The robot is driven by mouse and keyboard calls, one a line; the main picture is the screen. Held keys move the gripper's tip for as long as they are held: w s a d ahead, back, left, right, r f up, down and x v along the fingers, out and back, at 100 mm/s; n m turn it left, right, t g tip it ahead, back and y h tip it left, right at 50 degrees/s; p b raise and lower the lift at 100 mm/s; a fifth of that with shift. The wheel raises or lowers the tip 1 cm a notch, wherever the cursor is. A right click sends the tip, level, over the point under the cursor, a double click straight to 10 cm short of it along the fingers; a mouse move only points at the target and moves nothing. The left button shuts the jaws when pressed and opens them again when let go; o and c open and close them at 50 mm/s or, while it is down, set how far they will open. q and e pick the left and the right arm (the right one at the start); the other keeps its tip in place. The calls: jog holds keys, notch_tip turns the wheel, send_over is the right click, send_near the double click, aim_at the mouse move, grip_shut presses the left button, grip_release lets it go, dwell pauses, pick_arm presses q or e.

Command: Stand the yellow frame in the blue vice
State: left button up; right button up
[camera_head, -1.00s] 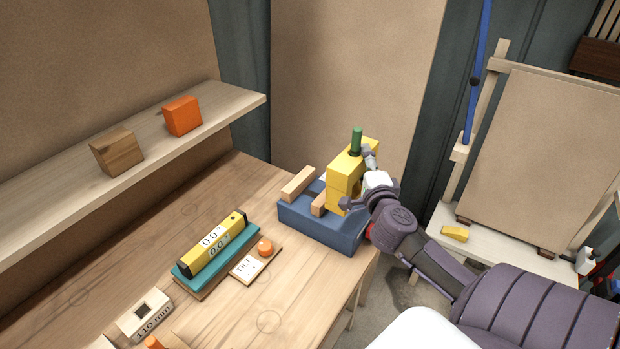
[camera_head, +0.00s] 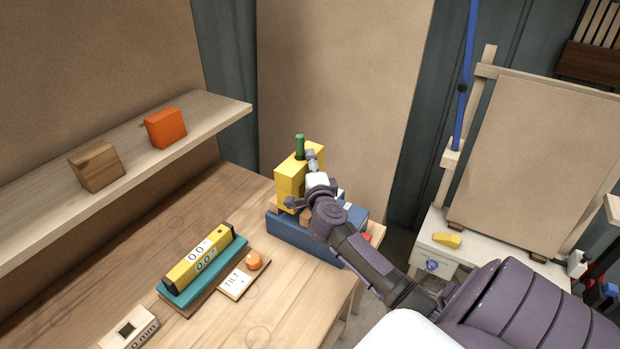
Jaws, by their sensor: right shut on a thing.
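The yellow frame (camera_head: 286,180) is upright at the left end of the blue vice (camera_head: 295,240), on the far side of the bench. A green peg (camera_head: 300,146) stands up from its top. My right gripper (camera_head: 313,163) is shut on the frame from the right. The frame's lower end is near the vice's wooden jaws (camera_head: 275,204). My gripper and arm hide part of the vice, so I cannot tell whether the frame rests between the jaws or hovers just above. My left gripper is not in view.
A shelf (camera_head: 215,118) at left holds a wooden block (camera_head: 97,166) and an orange block (camera_head: 165,128).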

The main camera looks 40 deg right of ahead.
notch_tip(320, 180, down, 3)
jog(key=shift+f+b, duration=0.2)
jog(key=shift+b, duration=0.35)
jog(key=shift+f, duration=0.25)
jog(key=o, duration=1.5)
jog(key=shift+f, duration=0.15)
